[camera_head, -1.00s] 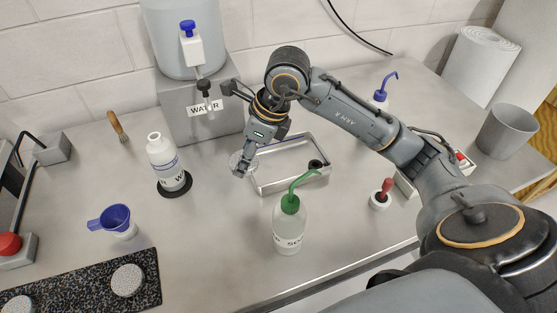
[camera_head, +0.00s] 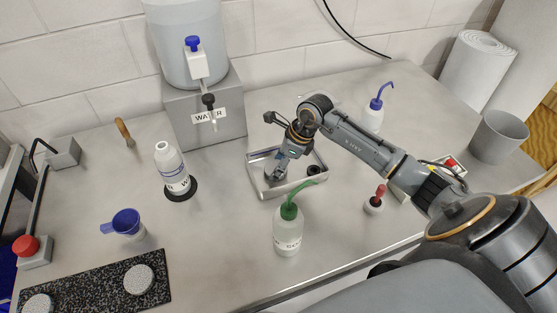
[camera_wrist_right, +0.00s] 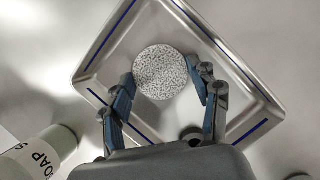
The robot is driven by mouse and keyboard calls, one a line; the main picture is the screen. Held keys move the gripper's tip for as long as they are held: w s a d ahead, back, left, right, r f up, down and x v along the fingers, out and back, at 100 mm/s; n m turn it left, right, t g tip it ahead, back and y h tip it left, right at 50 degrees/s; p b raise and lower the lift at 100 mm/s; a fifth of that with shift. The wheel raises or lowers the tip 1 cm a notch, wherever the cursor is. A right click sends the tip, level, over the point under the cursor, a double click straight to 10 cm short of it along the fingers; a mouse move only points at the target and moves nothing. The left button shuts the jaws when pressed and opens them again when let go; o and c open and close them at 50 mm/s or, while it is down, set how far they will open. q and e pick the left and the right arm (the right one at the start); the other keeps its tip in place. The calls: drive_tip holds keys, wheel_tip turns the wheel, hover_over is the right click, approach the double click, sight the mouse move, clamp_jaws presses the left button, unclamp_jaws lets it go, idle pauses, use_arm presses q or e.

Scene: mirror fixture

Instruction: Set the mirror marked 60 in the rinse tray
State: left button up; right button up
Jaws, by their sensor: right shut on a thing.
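My right gripper (camera_head: 276,174) reaches down into the metal tray (camera_head: 253,172). In the right wrist view its fingers (camera_wrist_right: 170,82) are closed on the sides of a round speckled grey disc, the mirror (camera_wrist_right: 160,72). The mirror lies flat-on to the camera, inside the outline of the tray (camera_wrist_right: 98,48). I cannot tell whether it touches the tray floor. No number on it can be read. In the head view the gripper mostly hides it. My left gripper is not in view.
A green-nozzled bottle (camera_head: 287,234) stands just in front of the tray. A small dark round piece (camera_head: 313,169) is at the tray's right end. A water tank (camera_head: 183,45) stands behind. Two similar discs lie on a black speckled mat (camera_head: 95,288), front left.

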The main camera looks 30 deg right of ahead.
drive_tip(key=shift+f, duration=0.2)
drive_tip(key=o, duration=1.3)
drive_tip(key=shift+c, duration=0.2)
drive_tip(key=shift+r, duration=0.1)
drive_tip(key=shift+r, duration=0.2)
drive_tip(key=b+v, duration=0.2)
drive_tip(key=v, duration=0.9)
drive_tip(key=shift+s+r+b, duration=0.15)
drive_tip(key=shift+r+b, duration=0.15)
drive_tip(key=shift+b, duration=0.1)
drive_tip(key=shift+d, duration=0.15)
